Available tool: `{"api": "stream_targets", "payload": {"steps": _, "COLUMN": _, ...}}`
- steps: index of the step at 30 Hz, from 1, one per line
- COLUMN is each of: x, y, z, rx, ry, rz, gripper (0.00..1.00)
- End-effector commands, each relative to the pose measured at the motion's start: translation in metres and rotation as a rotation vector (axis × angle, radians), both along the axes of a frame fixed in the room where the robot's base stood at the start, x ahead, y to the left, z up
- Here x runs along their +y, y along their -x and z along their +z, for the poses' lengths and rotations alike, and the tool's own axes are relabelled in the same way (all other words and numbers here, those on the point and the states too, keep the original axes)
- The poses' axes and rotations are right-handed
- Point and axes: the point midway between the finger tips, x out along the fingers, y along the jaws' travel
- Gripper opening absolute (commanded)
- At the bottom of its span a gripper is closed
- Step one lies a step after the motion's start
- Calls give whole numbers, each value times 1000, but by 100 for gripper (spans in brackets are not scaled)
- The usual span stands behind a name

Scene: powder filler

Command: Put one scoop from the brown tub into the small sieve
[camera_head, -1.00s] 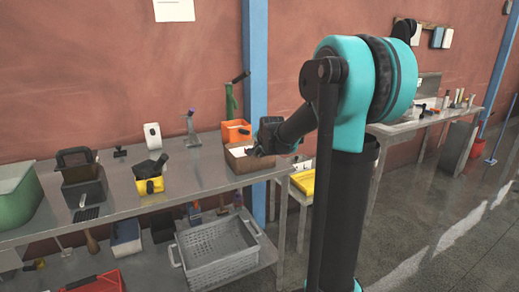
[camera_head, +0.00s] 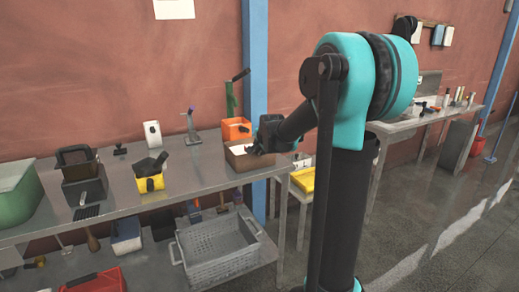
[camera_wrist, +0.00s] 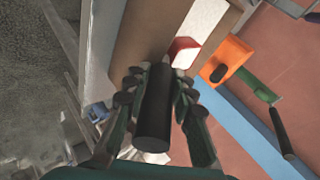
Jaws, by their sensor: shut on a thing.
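The brown tub (camera_head: 246,162) stands at the right end of the metal bench, with white powder (camera_head: 237,149) showing inside it. In the wrist view the tub (camera_wrist: 145,40) lies just ahead of my fingers, its powder (camera_wrist: 203,20) at the upper right. My gripper (camera_head: 262,147) is over the tub. In the wrist view my gripper (camera_wrist: 157,90) is shut on a thick black handle (camera_wrist: 153,115). A red piece (camera_wrist: 183,50), perhaps the scoop's head, shows beyond the handle, at the powder; how full it is cannot be seen. I cannot make out the small sieve for certain.
An orange bin (camera_head: 236,131) with a green tool (camera_head: 231,98) stands just behind the tub. A yellow bin (camera_head: 150,184), a white container (camera_head: 152,133) and dark bins (camera_head: 85,187) stand further left. A grey crate (camera_head: 218,248) is below. The bench between the yellow bin and the tub is clear.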

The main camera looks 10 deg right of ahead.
Motion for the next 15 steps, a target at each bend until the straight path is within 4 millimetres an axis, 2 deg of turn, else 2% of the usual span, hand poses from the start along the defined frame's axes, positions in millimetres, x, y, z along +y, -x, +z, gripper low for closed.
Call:
{"api": "stream_targets", "payload": {"steps": 4, "x": 0, "y": 4, "z": 1, "rx": 12, "ry": 1, "rz": 1, "gripper": 0}}
{"api": "stream_targets", "payload": {"steps": 15, "x": 0, "y": 2, "z": 27, "rx": 8, "ry": 0, "rz": 0, "gripper": 0}}
